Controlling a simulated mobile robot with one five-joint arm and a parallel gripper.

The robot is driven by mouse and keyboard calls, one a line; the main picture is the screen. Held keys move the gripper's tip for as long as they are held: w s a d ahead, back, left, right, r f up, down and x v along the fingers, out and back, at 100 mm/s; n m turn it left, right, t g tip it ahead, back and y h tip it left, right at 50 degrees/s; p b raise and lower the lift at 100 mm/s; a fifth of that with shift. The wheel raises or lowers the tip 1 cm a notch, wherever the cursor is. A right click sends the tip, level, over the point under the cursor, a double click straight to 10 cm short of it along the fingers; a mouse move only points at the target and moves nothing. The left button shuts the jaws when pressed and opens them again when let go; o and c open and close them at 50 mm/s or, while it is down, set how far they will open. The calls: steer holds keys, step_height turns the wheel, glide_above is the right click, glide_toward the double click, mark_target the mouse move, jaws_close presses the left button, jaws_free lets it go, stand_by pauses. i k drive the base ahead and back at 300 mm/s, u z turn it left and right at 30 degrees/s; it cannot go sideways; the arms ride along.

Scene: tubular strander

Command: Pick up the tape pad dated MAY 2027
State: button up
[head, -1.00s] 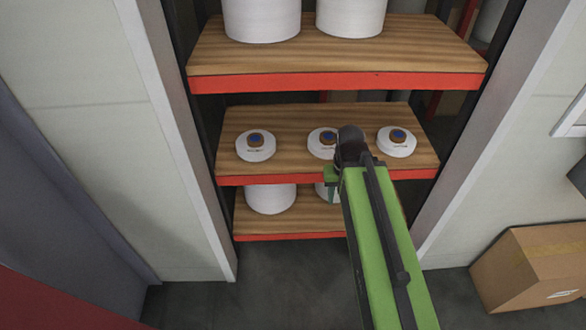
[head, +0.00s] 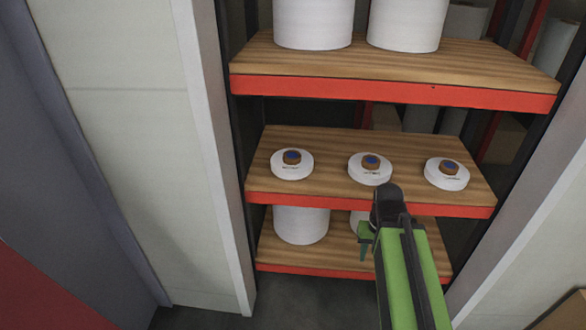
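Three white round tape pads, each with a brown core and a blue centre, lie in a row on the middle wooden shelf (head: 330,142). They are the left pad (head: 280,170), the middle pad (head: 360,175) and the right pad (head: 447,181). Each has small dark print on its front, too small to read, so I cannot tell which is dated MAY 2027. My gripper (head: 364,247) is at the end of my green arm, in front of and below the shelf's red edge, apart from the pads. Its fingers are mostly hidden by the arm's dark wrist.
The upper shelf (head: 400,75) holds two large white rolls (head: 312,22). The lower shelf (head: 330,252) holds a white roll (head: 300,225) and another partly hidden by my arm. Rack posts and pale wall panels (head: 120,120) bound both sides. A cardboard box (head: 565,312) shows at lower right.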

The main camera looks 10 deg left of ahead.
mark_target(289, 164)
steer(key=u, duration=0.15)
steer(key=k, duration=0.5)
steer(key=z, duration=0.55)
steer(key=i, duration=0.6)
steer(key=u, duration=1.1)
